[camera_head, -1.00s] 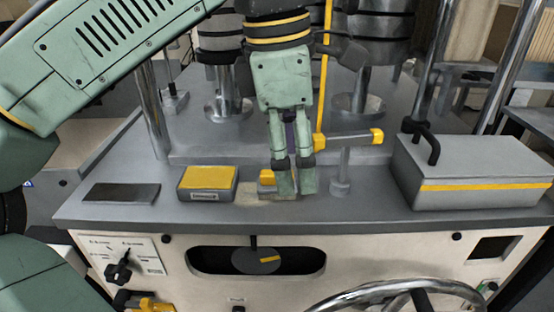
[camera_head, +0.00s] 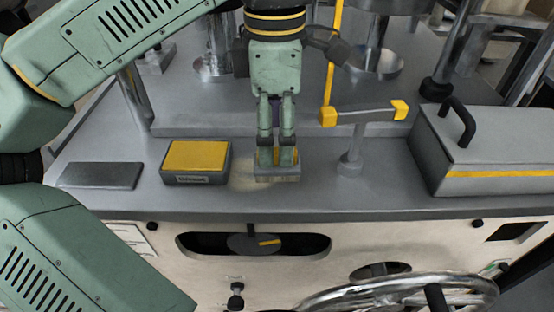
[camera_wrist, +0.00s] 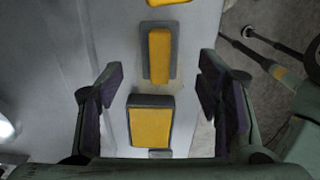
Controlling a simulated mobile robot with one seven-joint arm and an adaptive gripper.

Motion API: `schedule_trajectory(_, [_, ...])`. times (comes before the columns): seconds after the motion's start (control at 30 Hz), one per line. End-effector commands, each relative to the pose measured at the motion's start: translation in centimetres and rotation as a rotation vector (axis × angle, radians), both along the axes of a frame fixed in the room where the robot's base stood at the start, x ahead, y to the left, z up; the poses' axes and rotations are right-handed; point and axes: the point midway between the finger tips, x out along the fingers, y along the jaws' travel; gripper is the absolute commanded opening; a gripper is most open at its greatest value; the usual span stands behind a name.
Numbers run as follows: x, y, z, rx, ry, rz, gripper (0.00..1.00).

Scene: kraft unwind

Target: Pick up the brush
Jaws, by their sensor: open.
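The brush (camera_head: 277,177) lies on the grey bench top. It has a grey base and a yellow top, and my fingers partly cover it in the head view. My gripper (camera_head: 277,160) points down over it, with its fingertips low near the bench. In the wrist view the brush (camera_wrist: 160,55) seems to be the grey piece with a narrow yellow strip, lying lengthwise. My open gripper (camera_wrist: 165,100) has one finger on each side of that row, and nothing is held. I cannot tell whether the fingertips touch the brush.
A yellow-topped box (camera_head: 197,157) stands just left of the brush. A dark flat plate (camera_head: 100,175) lies further left. On the right are a stand with a yellow-ended bar (camera_head: 365,115) and a large grey case (camera_head: 490,155). A chrome wheel (camera_head: 400,293) is below the bench front.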

Motion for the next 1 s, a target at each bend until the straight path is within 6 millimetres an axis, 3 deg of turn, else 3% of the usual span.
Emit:
schedule_trajectory(0.23, [-0.1, -0.2, -3.5, 0.001, 0.002, 0.0, 0.6])
schedule_trajectory(0.57, [0.0, -0.3, -4.2, 0.0, 0.001, 0.0, 0.59])
schedule_trajectory(1.0, [0.0, -0.3, -4.2, 0.0, 0.001, 0.0, 0.3])
